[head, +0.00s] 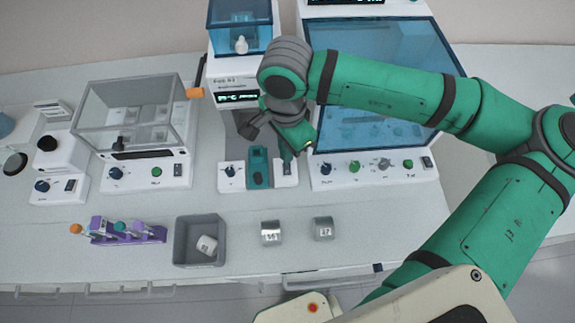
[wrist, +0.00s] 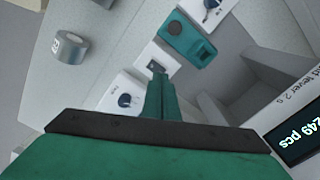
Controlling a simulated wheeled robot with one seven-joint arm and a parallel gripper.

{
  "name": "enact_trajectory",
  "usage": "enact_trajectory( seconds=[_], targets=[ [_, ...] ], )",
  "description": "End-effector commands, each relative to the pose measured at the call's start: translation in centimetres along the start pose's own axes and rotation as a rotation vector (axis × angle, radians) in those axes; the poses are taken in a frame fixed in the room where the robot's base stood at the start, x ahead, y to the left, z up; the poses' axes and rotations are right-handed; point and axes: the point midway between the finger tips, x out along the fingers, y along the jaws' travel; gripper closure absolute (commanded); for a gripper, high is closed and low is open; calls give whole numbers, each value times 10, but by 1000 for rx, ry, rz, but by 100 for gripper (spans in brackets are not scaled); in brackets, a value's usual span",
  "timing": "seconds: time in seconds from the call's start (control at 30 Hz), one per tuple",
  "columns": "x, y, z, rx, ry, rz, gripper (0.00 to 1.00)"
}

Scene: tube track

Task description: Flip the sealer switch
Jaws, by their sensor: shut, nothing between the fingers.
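The middle white machine (head: 225,84) has a blue-tinted hopper and a lit display; I cannot read a sealer label on it. A small dark switch (wrist: 157,66) sits on its white right front foot (head: 285,181). My gripper (head: 288,158) is shut and empty, pointing down over that foot. In the wrist view its closed fingertips (wrist: 160,80) are right at the switch, partly covering it; I cannot tell whether they touch it or which way it is tipped. Other dark switches show on the left box (head: 69,185), the clear-covered machine (head: 177,170) and the large blue-windowed machine (head: 427,162).
A teal block (head: 258,167) with a dark knob sits between the middle machine's feet. A dial (wrist: 125,100) is close to my fingers. In front are a grey bin (head: 181,240), two silver cylinders (head: 271,232) (head: 323,230) and a purple rack (head: 148,233).

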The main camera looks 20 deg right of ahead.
Motion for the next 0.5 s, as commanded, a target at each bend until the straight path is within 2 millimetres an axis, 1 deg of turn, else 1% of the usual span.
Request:
enact_trajectory(
  seconds=[0.5],
  targets=[
    [-35, -1, 0, -3, 3, -1, 100]
  ],
)
